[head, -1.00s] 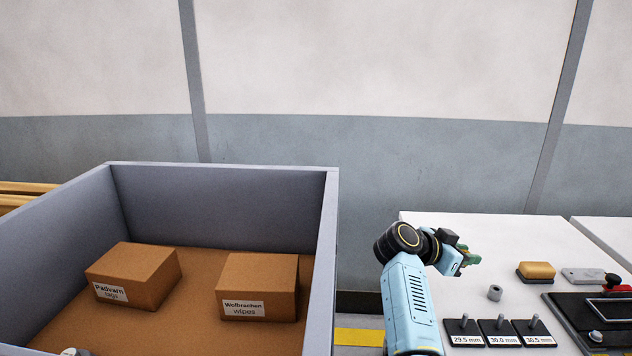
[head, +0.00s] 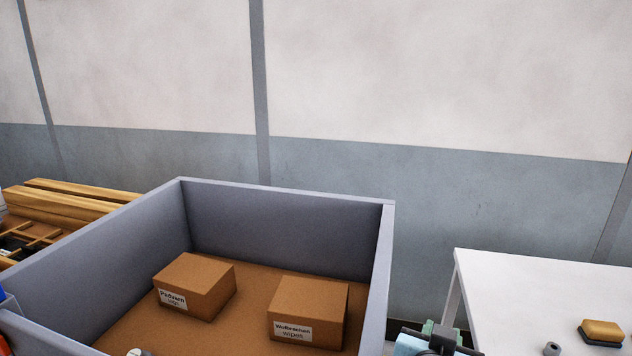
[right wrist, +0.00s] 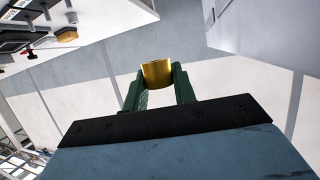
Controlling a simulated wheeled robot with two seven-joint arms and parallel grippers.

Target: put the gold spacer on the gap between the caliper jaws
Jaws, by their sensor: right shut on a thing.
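The gold spacer (right wrist: 157,74) shows in the right wrist view as a short, shiny gold piece. My right gripper (right wrist: 158,86) has its two green fingers shut on it, one on each side. The spacer is in the air, with wall and floor behind it. At the bottom of the head view only part of my right arm's end (head: 435,341) shows, between the crate and the white table, and the spacer cannot be made out there. I cannot make out the caliper jaws in either view. My left gripper is not in view.
A grey-walled crate (head: 290,188) holds two brown cartons (head: 195,286) (head: 309,310). A white table (head: 530,290) stands at right with a yellow-topped block (head: 601,332) and a small grey ring (head: 552,349). Wooden beams (head: 70,200) lie far left.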

